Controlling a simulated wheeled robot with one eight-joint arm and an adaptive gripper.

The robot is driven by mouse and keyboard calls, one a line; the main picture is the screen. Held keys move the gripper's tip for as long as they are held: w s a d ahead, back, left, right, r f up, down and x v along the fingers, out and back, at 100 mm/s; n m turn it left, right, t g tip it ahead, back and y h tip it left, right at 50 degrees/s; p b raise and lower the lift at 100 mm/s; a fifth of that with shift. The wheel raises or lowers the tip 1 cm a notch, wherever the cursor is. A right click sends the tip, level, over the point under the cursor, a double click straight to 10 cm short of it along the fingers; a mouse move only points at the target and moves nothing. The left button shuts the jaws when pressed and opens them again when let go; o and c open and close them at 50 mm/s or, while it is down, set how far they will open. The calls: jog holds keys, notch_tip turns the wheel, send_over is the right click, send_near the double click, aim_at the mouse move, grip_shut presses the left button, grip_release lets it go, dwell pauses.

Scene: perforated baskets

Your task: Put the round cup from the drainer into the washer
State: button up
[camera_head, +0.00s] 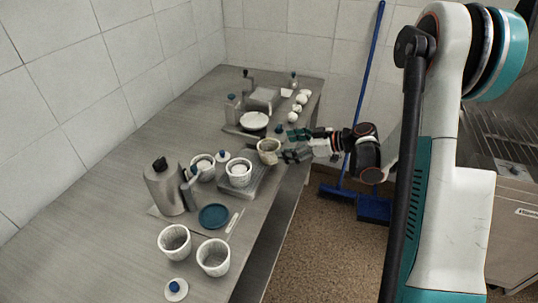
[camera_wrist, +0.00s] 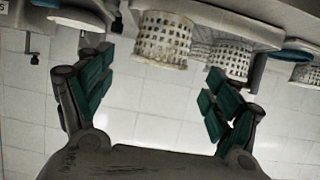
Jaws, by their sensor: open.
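My gripper (camera_head: 290,145) is open, its green-padded fingers pointing left at a beige cup (camera_head: 268,146) at the right edge of the grey drainer (camera_head: 262,181). In the wrist view my open gripper (camera_wrist: 158,75) has a perforated, round-rimmed cup (camera_wrist: 163,36) ahead between its fingers; I see no clear contact. A white perforated cup (camera_head: 239,180) stands on the drainer with something white inside, and another cup (camera_head: 202,174) stands left of it. A steel machine (camera_head: 515,190) at the right edge may be the washer; my arm partly hides it.
A grey canister (camera_head: 163,188), a teal dish (camera_head: 214,217) and two empty perforated baskets (camera_head: 174,242) (camera_head: 213,259) stand on the table's near left. White round items (camera_head: 301,98) line the far right edge. A blue broom (camera_head: 365,90) leans against the wall. Floor between table and machine looks mostly open.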

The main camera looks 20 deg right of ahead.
aim_at(260, 147)
jog(key=b+x, duration=0.1)
jog(key=x, duration=0.5)
jog(key=shift+b+x, duration=1.2)
jog(key=shift+x, duration=1.4)
jog(key=shift+r, duration=0.2)
jog(key=c, duration=0.9)
notch_tip(260, 147, up, 20)
jog(key=p, duration=0.6)
jog(key=shift+f+p, duration=0.25)
jog(key=shift+p, duration=0.05)
jog(key=shift+c, duration=0.3)
jog(key=s+d+f+m+t+h, duration=0.2)
jog(key=s+m+h, duration=0.4)
jog(key=s, duration=0.4)
jog(key=f+m+t, duration=0.1)
jog(key=t, duration=0.1)
jog(key=shift+d+t+h, duration=0.25)
jog(key=shift+t+h, duration=0.15)
